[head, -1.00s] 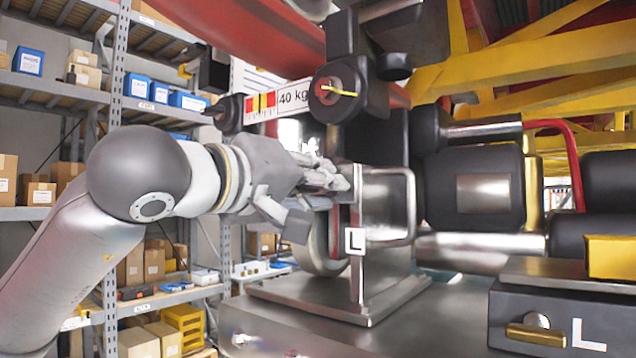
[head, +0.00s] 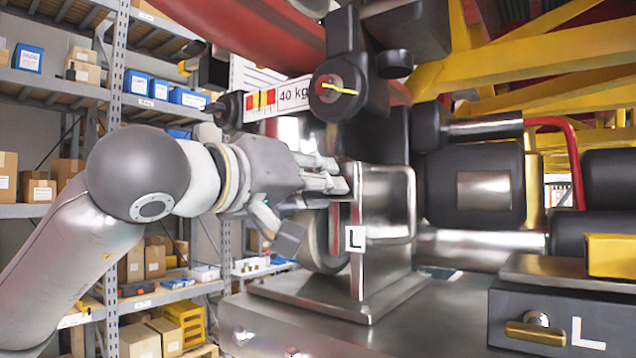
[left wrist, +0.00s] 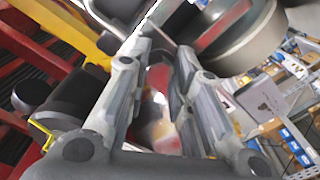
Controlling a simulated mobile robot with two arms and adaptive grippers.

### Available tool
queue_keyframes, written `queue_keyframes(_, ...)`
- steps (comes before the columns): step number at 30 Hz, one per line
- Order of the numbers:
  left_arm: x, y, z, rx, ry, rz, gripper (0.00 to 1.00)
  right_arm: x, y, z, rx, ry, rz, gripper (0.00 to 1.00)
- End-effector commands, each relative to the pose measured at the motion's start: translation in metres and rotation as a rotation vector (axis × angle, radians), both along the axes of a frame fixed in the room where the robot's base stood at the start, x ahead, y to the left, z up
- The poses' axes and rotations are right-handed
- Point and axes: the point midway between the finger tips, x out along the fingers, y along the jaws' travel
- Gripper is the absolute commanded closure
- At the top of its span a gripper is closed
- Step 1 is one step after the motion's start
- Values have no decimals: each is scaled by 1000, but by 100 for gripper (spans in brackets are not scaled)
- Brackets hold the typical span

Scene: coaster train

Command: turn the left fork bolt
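My right gripper is not in view.
A black knob with a yellow pointer (head: 337,90) and a 40 kg scale (head: 277,100) sit just above the gripper. A dark box (head: 560,318) with a brass handle and another L stands at right. Shelves with boxes (head: 60,105) fill the left background.

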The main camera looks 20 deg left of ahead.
Motion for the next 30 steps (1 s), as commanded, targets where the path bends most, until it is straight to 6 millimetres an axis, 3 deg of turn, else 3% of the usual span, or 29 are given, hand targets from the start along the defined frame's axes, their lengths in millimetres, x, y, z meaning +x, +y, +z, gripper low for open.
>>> queue_keyframes(1, 1, -2, -6, 6, 12, -3, 72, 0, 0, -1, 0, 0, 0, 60)
queue_keyframes(5, 1, -1, -4, 4, 8, -2, 57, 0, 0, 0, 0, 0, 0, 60)
queue_keyframes(17, -6, 2, -1, 1, 2, -1, 57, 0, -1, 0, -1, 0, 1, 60)
queue_keyframes(30, -87, 31, -1, 2, 1, 0, 57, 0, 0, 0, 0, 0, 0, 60)
